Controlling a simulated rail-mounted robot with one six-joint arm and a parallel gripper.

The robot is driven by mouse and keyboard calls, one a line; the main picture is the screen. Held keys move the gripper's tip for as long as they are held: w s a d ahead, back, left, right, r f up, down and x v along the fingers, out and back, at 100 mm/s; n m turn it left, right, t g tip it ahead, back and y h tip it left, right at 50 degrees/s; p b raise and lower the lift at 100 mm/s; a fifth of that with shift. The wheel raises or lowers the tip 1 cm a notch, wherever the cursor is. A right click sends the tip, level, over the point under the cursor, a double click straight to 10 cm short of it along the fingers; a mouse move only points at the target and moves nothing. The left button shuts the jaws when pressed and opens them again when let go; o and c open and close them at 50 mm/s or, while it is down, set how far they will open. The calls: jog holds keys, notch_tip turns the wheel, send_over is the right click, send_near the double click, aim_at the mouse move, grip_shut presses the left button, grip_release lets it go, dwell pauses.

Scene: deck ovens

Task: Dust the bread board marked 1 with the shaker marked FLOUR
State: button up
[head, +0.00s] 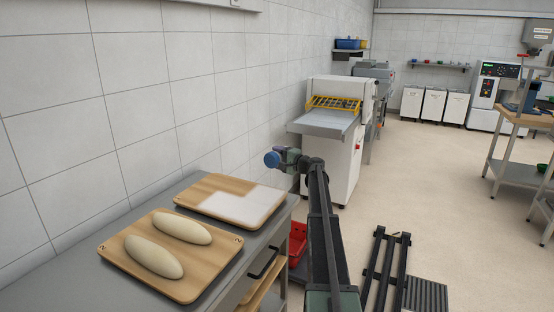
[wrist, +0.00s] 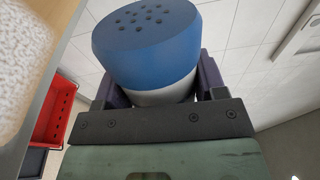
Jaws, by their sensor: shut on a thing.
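My gripper (head: 285,158) is shut on a shaker with a blue cap (head: 271,159). In the wrist view, the blue perforated cap (wrist: 150,32) and white body (wrist: 163,96) sit between my dark jaws (wrist: 160,100); no lettering shows on the shaker. In the head view the shaker is raised near the far right end of the far bread board (head: 205,184), its cap toward the left. A white layer of flour (head: 235,205) covers part of that board, mostly front and right; the back left is bare wood. I cannot read that board's mark.
A nearer board marked 2 (head: 190,283) holds two pale loaves (head: 154,257) on the same grey counter (head: 80,285). A red crate (head: 297,240) is below the counter's right side. A dough machine (head: 330,122) stands behind.

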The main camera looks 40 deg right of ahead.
aim_at(270, 153)
jog(key=m, duration=0.5)
jog(key=shift+r, duration=0.35)
jog(key=a+r+m+p, duration=0.1)
jog(key=m, duration=0.2)
jog(key=a+r+m+p, duration=0.1)
jog(key=m, duration=0.2)
jog(key=s+a+r+m+p, duration=0.1)
jog(key=m, duration=0.1)
jog(key=shift+s+a+r+m+p, duration=0.1)
jog(key=shift+a+m+p, duration=0.2)
jog(key=shift+m+p, duration=0.1)
jog(key=m, duration=0.2)
jog(key=a+m, duration=0.1)
jog(key=shift+s+a+r+m+p, duration=0.1)
jog(key=shift+s+r+m+p, duration=0.05)
jog(key=shift+r+m+p, duration=0.25)
